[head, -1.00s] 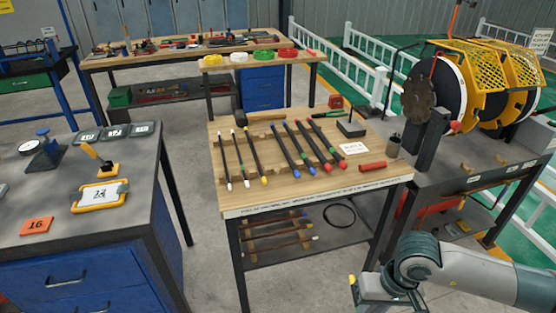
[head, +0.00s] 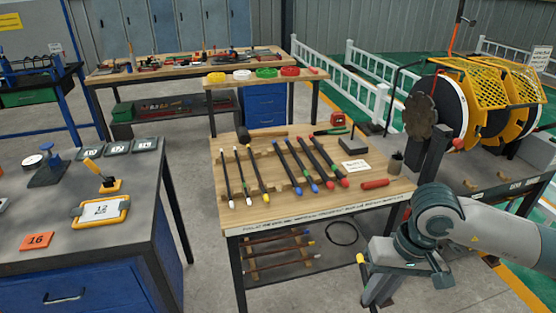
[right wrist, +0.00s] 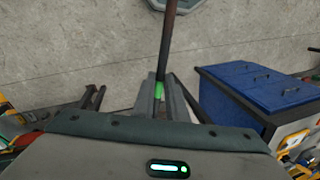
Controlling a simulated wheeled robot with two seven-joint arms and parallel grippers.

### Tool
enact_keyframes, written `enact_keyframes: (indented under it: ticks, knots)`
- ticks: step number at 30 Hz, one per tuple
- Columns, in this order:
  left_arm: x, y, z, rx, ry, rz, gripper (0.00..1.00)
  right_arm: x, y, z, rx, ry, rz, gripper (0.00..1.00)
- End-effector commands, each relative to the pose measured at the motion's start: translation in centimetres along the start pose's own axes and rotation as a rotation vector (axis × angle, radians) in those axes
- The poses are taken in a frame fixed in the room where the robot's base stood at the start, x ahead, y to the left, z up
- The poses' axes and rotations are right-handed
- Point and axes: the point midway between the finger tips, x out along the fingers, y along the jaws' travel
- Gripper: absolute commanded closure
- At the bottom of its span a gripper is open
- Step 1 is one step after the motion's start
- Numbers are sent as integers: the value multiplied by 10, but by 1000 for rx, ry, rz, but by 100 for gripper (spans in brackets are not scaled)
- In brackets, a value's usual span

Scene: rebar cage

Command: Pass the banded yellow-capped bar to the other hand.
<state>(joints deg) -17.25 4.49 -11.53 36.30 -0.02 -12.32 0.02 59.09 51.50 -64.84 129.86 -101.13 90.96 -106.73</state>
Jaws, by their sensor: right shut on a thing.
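My right gripper (head: 374,290) is low at the right of the head view, in front of the bar table's right front corner. It is shut on a thin dark bar. The bar's yellow cap (head: 360,258) shows just above the jaws in the head view, and the bar is tilted near upright. In the right wrist view the bar (right wrist: 168,45) runs up from the closed fingers (right wrist: 159,98), with a green band between them. Its other end is out of view. My left gripper is not in view.
The wooden bar table (head: 330,203) holds several capped bars in racks, a red cylinder (head: 375,184) and a mallet (head: 243,133). A shelf with more bars lies below. A grey bench (head: 60,212) stands left. The reel machine (head: 455,105) is at right. Floor between benches is clear.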

Motion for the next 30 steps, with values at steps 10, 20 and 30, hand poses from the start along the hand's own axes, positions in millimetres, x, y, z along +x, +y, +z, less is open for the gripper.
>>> enact_keyframes:
  ticks: [10, 20, 30]
  knots:
    - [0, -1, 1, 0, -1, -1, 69, -27, -5, -2, -4, 0, 2, 100]
    - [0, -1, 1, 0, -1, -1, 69, -26, -5, -2, -4, 0, 2, 100]
    - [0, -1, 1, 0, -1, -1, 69, -28, -11, -6, -26, -2, 1, 100]
